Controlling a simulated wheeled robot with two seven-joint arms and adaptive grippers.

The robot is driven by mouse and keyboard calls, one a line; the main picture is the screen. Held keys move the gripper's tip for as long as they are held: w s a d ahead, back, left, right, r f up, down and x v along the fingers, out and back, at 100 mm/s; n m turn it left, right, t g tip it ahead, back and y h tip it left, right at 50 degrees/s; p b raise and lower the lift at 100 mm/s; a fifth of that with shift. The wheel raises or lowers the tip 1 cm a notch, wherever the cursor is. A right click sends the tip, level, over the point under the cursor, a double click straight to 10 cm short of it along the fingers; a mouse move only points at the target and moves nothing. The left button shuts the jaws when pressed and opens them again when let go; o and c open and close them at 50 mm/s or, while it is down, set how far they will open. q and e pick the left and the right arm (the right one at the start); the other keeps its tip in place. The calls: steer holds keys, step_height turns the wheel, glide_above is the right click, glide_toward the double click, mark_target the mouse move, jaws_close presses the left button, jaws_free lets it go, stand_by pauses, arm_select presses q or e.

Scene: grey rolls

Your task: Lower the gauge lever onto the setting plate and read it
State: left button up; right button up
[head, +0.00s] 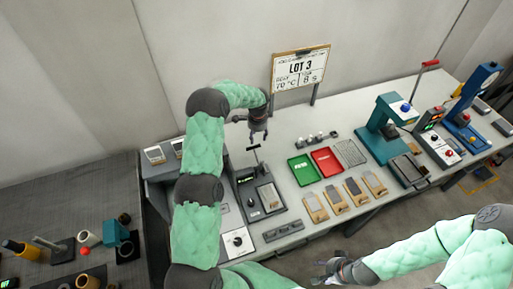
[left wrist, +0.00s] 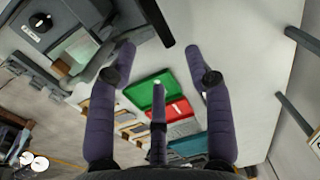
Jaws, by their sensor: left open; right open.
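The gauge (head: 258,209) is a dark block on the grey bench with a small lit display and a pale plate (head: 268,196). Its lever (head: 254,148) stands raised at the back with a black crossbar on top. My left gripper (head: 259,133) hangs open just above and behind that crossbar, apart from it as far as I can tell. In the left wrist view my open purple fingers (left wrist: 160,62) hold nothing; a dark bar (left wrist: 155,20), probably the lever's, lies beyond the fingertips. My right gripper (head: 332,270) is open and empty, off the bench's front.
A green tray (head: 304,170), a red tray (head: 326,161) and several wooden-based blocks (head: 337,200) stand right of the gauge. A teal press (head: 383,130) is further right. A LOT 3 sign (head: 299,70) stands behind. A dark table (head: 60,215) is at left.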

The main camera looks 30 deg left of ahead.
mark_target(256, 146)
arm_select(q)
steer(key=f, duration=0.9)
steer(key=shift+w+a+f+p, duration=0.25)
steer(key=shift+a+p, duration=0.05)
steer(key=shift+p, duration=0.1)
steer(key=shift+r, duration=0.1)
jaws_close()
